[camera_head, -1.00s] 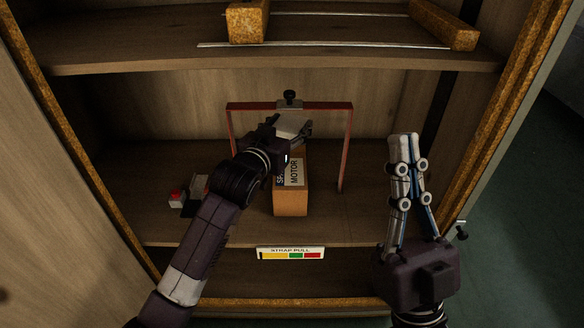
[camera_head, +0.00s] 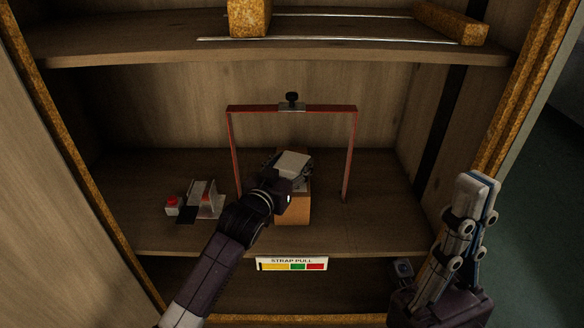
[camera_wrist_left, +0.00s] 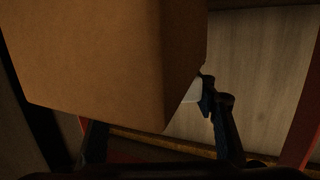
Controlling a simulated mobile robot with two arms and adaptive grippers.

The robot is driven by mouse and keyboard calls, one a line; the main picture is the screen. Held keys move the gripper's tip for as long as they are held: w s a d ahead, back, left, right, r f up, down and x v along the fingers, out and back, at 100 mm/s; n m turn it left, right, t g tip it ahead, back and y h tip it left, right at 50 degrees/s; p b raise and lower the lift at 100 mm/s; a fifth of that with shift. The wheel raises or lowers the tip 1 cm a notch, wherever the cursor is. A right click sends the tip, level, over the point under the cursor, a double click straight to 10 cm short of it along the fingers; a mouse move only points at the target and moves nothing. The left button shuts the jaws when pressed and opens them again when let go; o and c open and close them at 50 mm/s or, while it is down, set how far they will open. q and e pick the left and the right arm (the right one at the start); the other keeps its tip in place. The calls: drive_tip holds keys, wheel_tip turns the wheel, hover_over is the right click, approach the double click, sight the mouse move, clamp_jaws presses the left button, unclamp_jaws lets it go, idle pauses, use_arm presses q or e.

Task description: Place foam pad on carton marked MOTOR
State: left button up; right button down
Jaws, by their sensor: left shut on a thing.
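The orange-brown carton (camera_head: 293,211) stands on the middle shelf in the head view. Its MOTOR label is now hidden by my left gripper and wrist. My left gripper (camera_head: 287,165) is over the carton, shut on a pale grey pad that I take as the foam pad (camera_head: 293,163). In the left wrist view the carton (camera_wrist_left: 100,60) fills the upper left, and a white piece of the pad (camera_wrist_left: 192,92) shows by a fingertip. I cannot tell whether pad and carton touch. My right gripper (camera_head: 478,183) is at the lower right, fingers together, apparently empty.
A red frame (camera_head: 231,150) with a black knob (camera_head: 292,98) arches behind and around the carton. A small box with a red button (camera_head: 173,205) and a metal piece (camera_head: 203,197) stand left. A STRAP PULL label (camera_head: 291,264) is on the shelf's front edge.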

use_arm(q)
drive_tip(key=shift+r, duration=0.1)
drive_tip(key=o, duration=0.8)
